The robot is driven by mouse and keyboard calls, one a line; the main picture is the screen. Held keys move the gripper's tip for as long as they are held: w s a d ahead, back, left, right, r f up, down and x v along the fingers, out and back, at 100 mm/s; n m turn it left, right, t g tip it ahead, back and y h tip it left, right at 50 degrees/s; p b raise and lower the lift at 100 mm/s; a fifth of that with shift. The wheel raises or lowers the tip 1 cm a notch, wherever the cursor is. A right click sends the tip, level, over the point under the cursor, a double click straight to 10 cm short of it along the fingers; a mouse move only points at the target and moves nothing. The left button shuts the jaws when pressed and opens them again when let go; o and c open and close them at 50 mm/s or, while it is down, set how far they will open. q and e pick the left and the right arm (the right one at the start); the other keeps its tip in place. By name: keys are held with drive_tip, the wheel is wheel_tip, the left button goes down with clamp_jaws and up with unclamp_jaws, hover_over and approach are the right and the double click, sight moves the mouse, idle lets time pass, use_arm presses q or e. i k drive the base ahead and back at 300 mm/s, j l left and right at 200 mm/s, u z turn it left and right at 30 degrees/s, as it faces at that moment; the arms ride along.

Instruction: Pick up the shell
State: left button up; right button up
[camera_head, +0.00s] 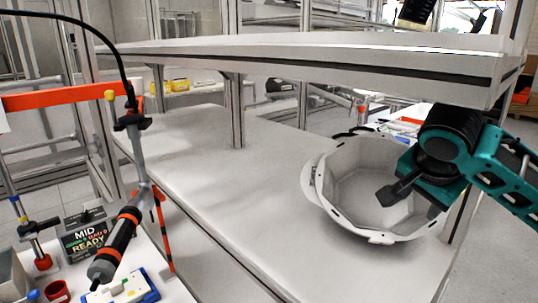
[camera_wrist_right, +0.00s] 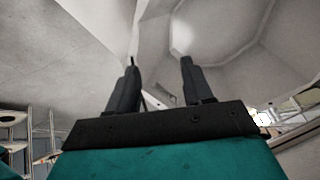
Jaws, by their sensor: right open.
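The white helmet shell (camera_head: 345,180) lies on the white shelf surface at the right of the head view, with its hollow, faceted inside facing up and toward me. My right gripper (camera_head: 388,196) reaches in from the right, and its dark fingers show in front of the shell's hollow. In the right wrist view the two fingers (camera_wrist_right: 158,72) stand apart with nothing held between them. The shell's pale inside (camera_wrist_right: 225,45) fills the upper right beyond them. I cannot tell whether a finger touches the shell. My left gripper is not in view.
An upper shelf board (camera_head: 300,55) spans above the lower surface (camera_head: 220,190), which is clear left of the shell. A hanging screwdriver (camera_head: 115,245) and a small side bench with a black box (camera_head: 85,238) stand at the left.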

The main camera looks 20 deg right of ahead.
sight(344, 180)
drive_tip(key=k+j, duration=0.35)
drive_tip(key=j, duration=0.2)
drive_tip(key=k+j, duration=0.35)
drive_tip(key=j, duration=0.15)
